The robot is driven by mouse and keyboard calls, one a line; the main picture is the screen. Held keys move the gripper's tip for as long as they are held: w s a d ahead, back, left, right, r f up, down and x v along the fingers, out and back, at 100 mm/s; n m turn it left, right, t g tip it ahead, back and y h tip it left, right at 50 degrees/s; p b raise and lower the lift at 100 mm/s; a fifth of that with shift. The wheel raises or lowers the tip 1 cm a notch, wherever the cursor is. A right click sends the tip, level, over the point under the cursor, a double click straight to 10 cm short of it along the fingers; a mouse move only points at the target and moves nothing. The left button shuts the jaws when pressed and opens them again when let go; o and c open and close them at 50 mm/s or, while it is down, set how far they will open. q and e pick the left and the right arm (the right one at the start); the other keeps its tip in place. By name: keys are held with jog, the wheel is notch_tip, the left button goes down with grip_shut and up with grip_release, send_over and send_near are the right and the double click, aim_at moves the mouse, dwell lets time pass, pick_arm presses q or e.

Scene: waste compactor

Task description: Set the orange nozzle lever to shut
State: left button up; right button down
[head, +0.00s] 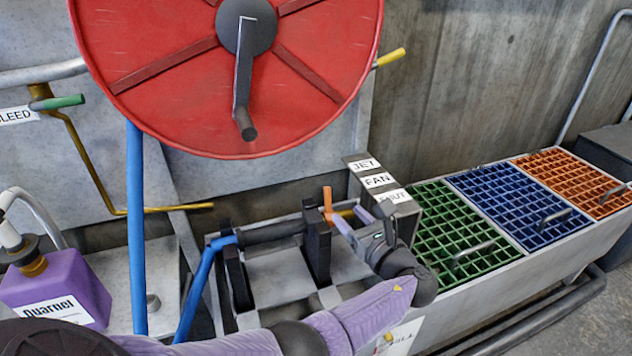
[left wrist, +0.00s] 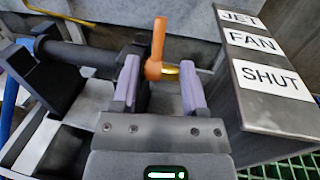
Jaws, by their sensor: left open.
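The orange nozzle lever (head: 327,199) stands roughly upright on the dark hose nozzle (head: 270,233), which rests in a black bracket. In the left wrist view the lever (left wrist: 157,48) rises between the two purple fingers of my left gripper (left wrist: 160,78), with a gap on each side. My left gripper also shows in the head view (head: 353,217), open and close beside the lever. A brass tip (left wrist: 172,70) sticks out right of the lever. The label box carries JET, FAN and SHUT (left wrist: 271,79). I cannot tell which label the lever matches. My right gripper is out of view.
The label box (head: 404,211) stands close right of my left gripper. A red hose reel (head: 150,60) hangs above. Green (head: 440,215), blue (head: 510,190) and orange (head: 560,170) grates lie right. A purple jug (head: 60,280) is left, near a blue hose (head: 136,230).

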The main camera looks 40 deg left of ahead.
aim_at(329, 196)
pick_arm(q)
jog(key=b+x, duration=0.2)
jog(key=x, duration=0.2)
jog(key=b+x, duration=0.1)
jog(key=x, duration=0.3)
jog(key=shift+a+f+b, duration=0.1)
jog(key=shift+f+b, duration=0.15)
jog(key=shift+b, duration=0.1)
jog(key=shift+w+a+r, duration=0.1)
jog(key=shift+a, duration=0.1)
jog(key=shift+r, duration=0.1)
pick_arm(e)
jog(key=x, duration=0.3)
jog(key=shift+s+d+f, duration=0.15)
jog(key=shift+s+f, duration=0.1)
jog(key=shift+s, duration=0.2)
pick_arm(q)
jog(key=shift+c, duration=0.5)
jog(key=c, duration=0.5)
grip_shut()
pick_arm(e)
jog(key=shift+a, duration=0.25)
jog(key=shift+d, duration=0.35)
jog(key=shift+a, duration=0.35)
